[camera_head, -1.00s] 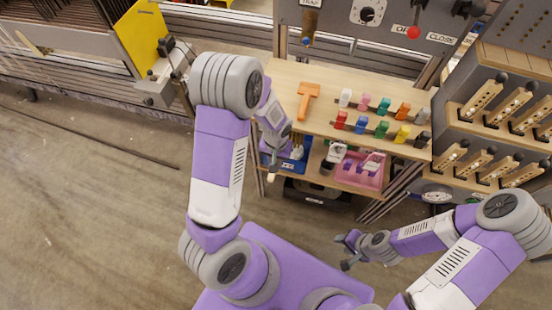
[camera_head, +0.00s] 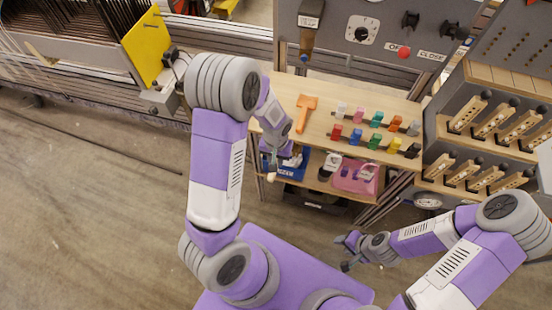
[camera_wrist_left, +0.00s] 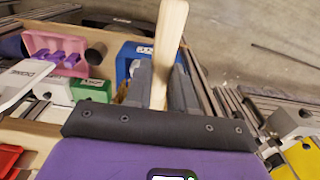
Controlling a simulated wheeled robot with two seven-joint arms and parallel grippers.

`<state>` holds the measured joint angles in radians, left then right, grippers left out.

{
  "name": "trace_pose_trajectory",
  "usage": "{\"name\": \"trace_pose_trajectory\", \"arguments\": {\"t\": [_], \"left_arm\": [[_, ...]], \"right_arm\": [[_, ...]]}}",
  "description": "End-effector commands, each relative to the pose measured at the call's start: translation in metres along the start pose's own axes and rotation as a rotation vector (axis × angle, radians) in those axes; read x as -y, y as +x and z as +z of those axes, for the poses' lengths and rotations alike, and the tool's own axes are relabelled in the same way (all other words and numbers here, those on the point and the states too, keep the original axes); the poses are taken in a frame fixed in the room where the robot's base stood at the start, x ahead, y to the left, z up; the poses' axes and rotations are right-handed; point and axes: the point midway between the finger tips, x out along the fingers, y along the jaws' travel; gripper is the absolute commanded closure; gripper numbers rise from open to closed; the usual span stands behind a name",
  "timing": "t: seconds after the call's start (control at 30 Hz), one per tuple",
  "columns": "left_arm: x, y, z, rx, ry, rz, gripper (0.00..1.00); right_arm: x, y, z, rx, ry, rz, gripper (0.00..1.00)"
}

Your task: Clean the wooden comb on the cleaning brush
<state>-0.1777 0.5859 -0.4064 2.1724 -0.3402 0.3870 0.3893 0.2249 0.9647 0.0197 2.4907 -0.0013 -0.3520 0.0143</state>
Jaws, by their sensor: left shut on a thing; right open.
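My left gripper (camera_head: 271,163) is shut on a pale wooden piece, which I take to be the wooden comb. In the left wrist view the piece (camera_wrist_left: 168,40) stands up between the dark fingers (camera_wrist_left: 160,88) as a plain flat strip; no teeth show. In the head view only its small pale end (camera_head: 271,177) shows, at the left front of the bench, beside the blue bin. My right gripper (camera_head: 346,250) is open and empty, in front of the bench. I cannot pick out the cleaning brush for certain; an orange T-shaped tool (camera_head: 306,110) lies on the bench top.
The wooden bench (camera_head: 345,88) carries several coloured pegs (camera_head: 376,120). On its lower shelf are a blue bin (camera_head: 294,168) and a pink bin (camera_head: 357,181). Wooden-handled racks (camera_head: 497,122) stand at the right. A yellow plate (camera_head: 145,45) is at the left. Floor is clear at the left.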

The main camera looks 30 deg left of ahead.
Motion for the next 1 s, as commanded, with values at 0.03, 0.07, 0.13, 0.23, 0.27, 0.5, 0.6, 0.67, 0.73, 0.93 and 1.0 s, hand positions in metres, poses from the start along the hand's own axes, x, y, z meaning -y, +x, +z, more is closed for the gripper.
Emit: {"name": "trace_pose_trajectory", "arguments": {"t": [0.03,0.07,0.13,0.23,0.27,0.5,0.6,0.67,0.73,0.93,1.0], "left_arm": [[0.000,-0.011,-0.002,-0.005,0.000,0.001,1.00],[0.000,-0.015,-0.002,-0.005,0.000,0.001,1.00],[0.000,-0.021,-0.003,-0.005,0.000,0.002,1.00],[0.000,-0.025,-0.003,-0.006,0.000,0.002,1.00],[0.000,-0.025,-0.004,-0.007,0.000,0.002,1.00],[-0.001,-0.023,-0.003,-0.009,0.000,0.002,1.00],[-0.001,-0.023,0.003,-0.008,0.002,0.001,1.00],[-0.001,-0.023,0.009,-0.007,0.003,0.001,1.00],[-0.001,-0.023,0.017,-0.005,0.003,0.001,1.00],[-0.001,-0.023,0.037,-0.004,0.003,0.001,1.00],[0.000,-0.023,0.045,-0.003,0.002,0.000,1.00]], "right_arm": [[0.003,-0.009,0.000,0.000,0.000,0.000,0.57],[0.004,-0.011,0.000,0.000,0.000,0.000,0.57],[0.006,-0.017,0.001,0.000,0.000,0.000,0.57],[0.007,-0.020,0.001,0.000,0.000,0.000,0.57],[0.007,-0.019,0.001,0.000,0.000,0.000,0.57],[0.007,-0.018,0.001,0.000,0.000,0.000,0.57],[0.007,-0.018,0.001,0.000,0.000,0.000,0.57],[0.007,-0.018,0.001,0.000,0.000,0.000,0.57],[0.007,-0.018,0.001,0.000,0.000,0.000,0.57],[0.007,-0.019,0.001,0.000,0.000,0.000,0.57],[0.007,-0.019,0.001,0.000,0.000,0.000,0.57]]}}
